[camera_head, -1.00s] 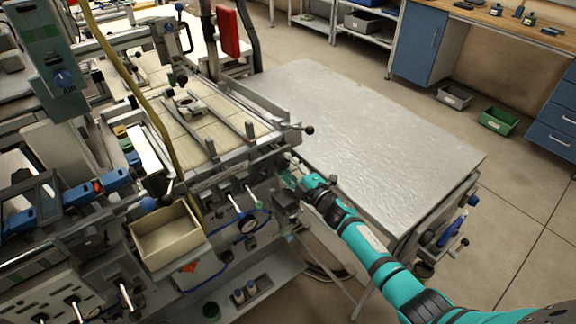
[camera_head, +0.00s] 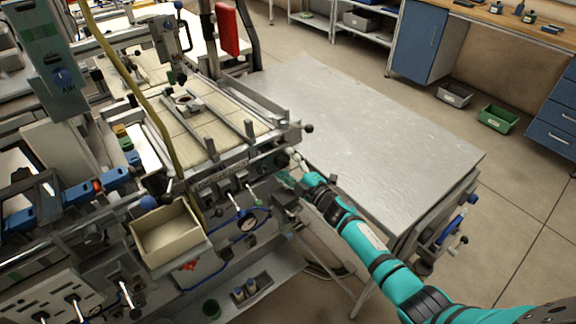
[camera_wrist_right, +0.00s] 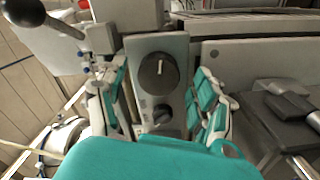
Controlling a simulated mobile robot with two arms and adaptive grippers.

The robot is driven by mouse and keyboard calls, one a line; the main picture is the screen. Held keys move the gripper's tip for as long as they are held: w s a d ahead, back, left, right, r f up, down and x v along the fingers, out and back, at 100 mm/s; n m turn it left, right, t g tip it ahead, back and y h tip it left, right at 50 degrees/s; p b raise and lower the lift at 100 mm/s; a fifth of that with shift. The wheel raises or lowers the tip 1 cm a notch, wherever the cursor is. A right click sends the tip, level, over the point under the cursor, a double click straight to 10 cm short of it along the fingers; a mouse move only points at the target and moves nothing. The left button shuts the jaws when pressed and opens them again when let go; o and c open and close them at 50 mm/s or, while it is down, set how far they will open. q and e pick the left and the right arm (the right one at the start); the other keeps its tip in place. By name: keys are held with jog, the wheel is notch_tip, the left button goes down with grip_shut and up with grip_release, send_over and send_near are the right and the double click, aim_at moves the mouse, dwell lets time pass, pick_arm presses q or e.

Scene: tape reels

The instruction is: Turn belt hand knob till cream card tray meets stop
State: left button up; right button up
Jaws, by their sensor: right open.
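My right gripper (camera_head: 289,179) is at the front right of the belt machine, below the corner of its bed. In the right wrist view it is open (camera_wrist_right: 161,98), its two teal fingers apart on either side of a grey panel. On that panel is a large dark round knob (camera_wrist_right: 158,74) with a white line, and a smaller dark knob (camera_wrist_right: 163,114) below it. No finger visibly touches either knob. I cannot tell which one is the belt hand knob. A cream open tray (camera_head: 167,238) stands at the machine's front left. Its stop is not clear to see. My left gripper is not in view.
A ball-ended lever (camera_wrist_right: 50,19) sticks out at the upper left of the wrist view, near the left finger. A grey metal table (camera_head: 380,130) stands right of the machine. Small levers and a gauge (camera_head: 249,223) line the machine's front, left of my right gripper.

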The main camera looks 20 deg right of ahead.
jog(key=v, duration=1.2)
dwell(0.9)
jog(key=s+d+n+b, duration=0.2)
jog(key=s+n+b, duration=0.2)
jog(key=n+b, duration=0.7)
jog(key=w+a+p, duration=0.1)
jog(key=w+a, duration=0.1)
jog(key=w, duration=0.3)
jog(key=w+a+n+p, duration=0.1)
jog(key=w+a+p, duration=0.1)
jog(key=w, duration=0.3)
jog(key=w+a+n+p, duration=0.1)
jog(key=w+a+p, duration=0.1)
jog(key=w, duration=0.3)
jog(key=shift+w+r, duration=0.25)
jog(key=shift+c, duration=0.4)
